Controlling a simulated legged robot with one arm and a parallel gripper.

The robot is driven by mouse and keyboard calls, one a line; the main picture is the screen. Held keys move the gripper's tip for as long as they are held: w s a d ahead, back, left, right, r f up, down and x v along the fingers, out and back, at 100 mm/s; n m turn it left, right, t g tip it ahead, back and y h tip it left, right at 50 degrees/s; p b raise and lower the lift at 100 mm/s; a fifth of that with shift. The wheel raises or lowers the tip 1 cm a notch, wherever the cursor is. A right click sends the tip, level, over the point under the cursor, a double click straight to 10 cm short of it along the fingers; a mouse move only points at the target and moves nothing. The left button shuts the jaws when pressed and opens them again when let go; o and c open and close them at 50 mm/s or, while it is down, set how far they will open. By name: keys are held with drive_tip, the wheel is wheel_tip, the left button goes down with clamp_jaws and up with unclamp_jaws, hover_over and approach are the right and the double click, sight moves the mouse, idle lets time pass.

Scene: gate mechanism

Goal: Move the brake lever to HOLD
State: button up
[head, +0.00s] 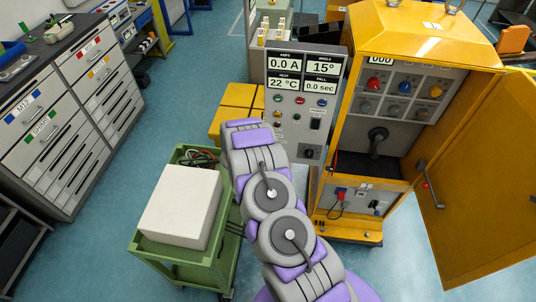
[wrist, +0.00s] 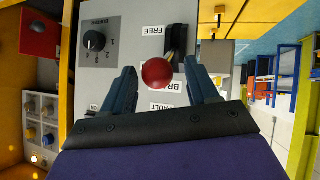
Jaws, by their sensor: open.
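A FREE label (wrist: 153,31) is beside the slot, and a partly covered label starting "BR" (wrist: 170,87) is by the knob. No HOLD label can be read. My gripper (wrist: 160,70) is open, with one dark finger on each side of the knob. Gaps show on both sides. In the head view my arm hides the gripper and lever.
A black rotary knob (wrist: 94,41) is left of the lever on the panel. In the head view, a grey display panel (head: 301,92) stands by an open yellow cabinet (head: 425,45). A green cart (head: 170,254) carrying a white box (head: 180,207) is left of my arm.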

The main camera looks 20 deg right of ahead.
drive_tip(key=v, duration=1.5)
drive_tip(key=shift+a+r, duration=0.15)
drive_tip(key=shift+a, duration=0.25)
drive_tip(key=w+a+r+n+t+y+b, duration=0.1)
drive_tip(key=w+a+r+y+b, duration=0.25)
drive_tip(key=a, duration=0.35)
drive_tip(key=s+a+r+n+g+y+b, duration=0.1)
drive_tip(key=s+a+r+n+y+b, duration=0.25)
drive_tip(key=s+a+r+y, duration=0.7)
drive_tip(key=s+d+n+g+h+b, duration=0.1)
drive_tip(key=s+d+g+h+b, duration=0.1)
drive_tip(key=s, duration=1.5)
drive_tip(key=s+d+n+g+h+b, duration=0.2)
drive_tip(key=s+d+g, duration=0.4)
drive_tip(key=s, duration=1.1)
drive_tip(key=shift+s+d+h+b, duration=0.35)
drive_tip(key=shift+d+h+b, duration=0.5)
drive_tip(key=shift+b, duration=0.25)
drive_tip(key=shift+r, duration=0.1)
